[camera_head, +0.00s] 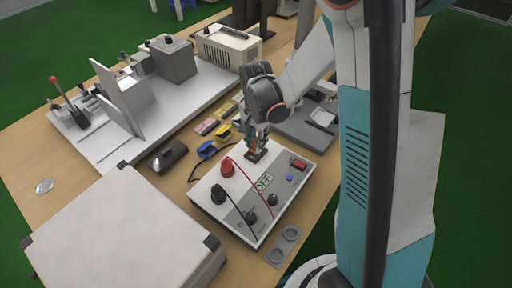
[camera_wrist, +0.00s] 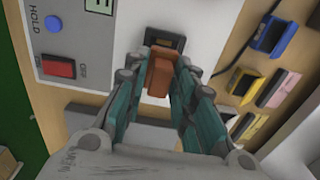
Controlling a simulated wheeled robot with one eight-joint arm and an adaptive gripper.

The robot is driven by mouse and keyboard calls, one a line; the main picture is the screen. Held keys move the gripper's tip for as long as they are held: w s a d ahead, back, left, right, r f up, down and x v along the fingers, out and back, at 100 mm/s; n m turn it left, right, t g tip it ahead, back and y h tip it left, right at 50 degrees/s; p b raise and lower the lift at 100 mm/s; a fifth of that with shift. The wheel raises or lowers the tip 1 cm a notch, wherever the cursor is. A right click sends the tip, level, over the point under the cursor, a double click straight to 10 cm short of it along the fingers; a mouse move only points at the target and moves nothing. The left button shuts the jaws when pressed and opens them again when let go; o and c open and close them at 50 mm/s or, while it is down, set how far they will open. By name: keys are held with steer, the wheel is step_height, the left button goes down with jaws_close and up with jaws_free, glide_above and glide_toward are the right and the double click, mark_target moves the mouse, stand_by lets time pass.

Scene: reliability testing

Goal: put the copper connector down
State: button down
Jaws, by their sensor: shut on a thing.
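My gripper (camera_wrist: 160,72) is shut on the copper connector (camera_wrist: 159,76), an orange-brown block pinched between its teal fingers. In the head view, my gripper (camera_head: 257,142) points down at the upper edge of the white tester box (camera_head: 228,190). A dark-framed slot (camera_wrist: 166,41) on the tester panel lies just past the connector in the wrist view. I cannot tell whether the connector touches the panel. The tester's display reads OFF, and its red switch (camera_wrist: 58,67) shows at left in the wrist view.
Yellow, pink and blue small parts (camera_head: 214,129) lie beside the tester. A red clamp (camera_head: 227,167) and a black clamp (camera_head: 218,193) with cables sit on the tester. A large white box (camera_head: 120,235) stands front left. A grey platform with a fixture (camera_head: 118,100) fills the back left.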

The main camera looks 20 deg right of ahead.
steer(key=shift+f+b, duration=0.35)
steer(key=shift+f, duration=1.15)
steer(key=shift+f, duration=0.2)
steer(key=c, duration=1.3)
jaws_free()
steer(key=shift+r, duration=0.25)
step_height(320, 180, up, 12)
steer(key=p, duration=0.4)
steer(key=shift+r, duration=0.1)
steer(key=shift+s+r+n+t, duration=1.2)
steer(key=shift+s+r+n, duration=0.65)
steer(key=shift+s+r, duration=0.85)
steer(key=shift+s+r+n+t, duration=1.2)
steer(key=shift+s+r+n, duration=0.95)
steer(key=shift+s, duration=0.95)
steer(key=shift+s+r+n+t, duration=1.2)
steer(key=shift+s+r+n, duration=0.4)
steer(key=shift+s+r, duration=1.2)
